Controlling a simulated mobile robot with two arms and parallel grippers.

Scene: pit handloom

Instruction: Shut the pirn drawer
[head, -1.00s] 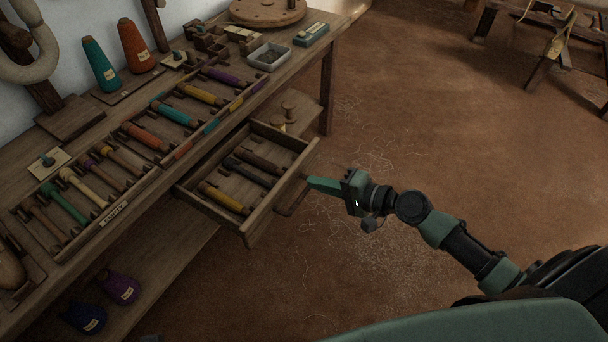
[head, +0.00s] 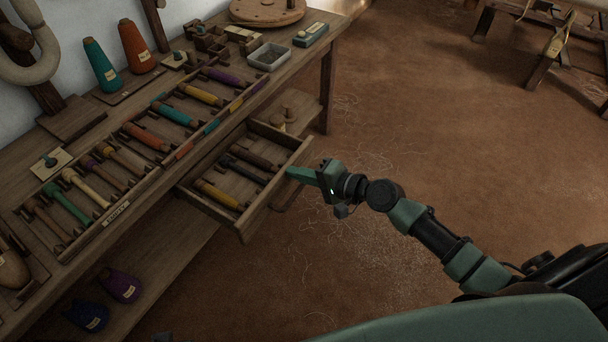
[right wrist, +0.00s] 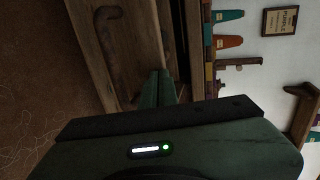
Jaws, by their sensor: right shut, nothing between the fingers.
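The pirn drawer (head: 262,204) sticks out from under the bench, partly open, with several pirns in yellow and dark brown inside. Its front faces the open floor. My right gripper (head: 291,174) is shut and empty, its fingertips at the drawer's front panel, apparently touching it. In the right wrist view the shut fingers (right wrist: 158,88) reach the wooden drawer front (right wrist: 140,28), beside its curved handle (right wrist: 113,42). The exact contact is hard to make out. My left gripper is not in view.
The bench (head: 325,50) carries a tray (head: 128,203) of coloured pirns, cones (head: 101,64) and a grey dish (head: 268,57). Purple and blue cones (head: 120,285) lie on the lower shelf. The floor (head: 430,110) right of the drawer is clear apart from thread scraps.

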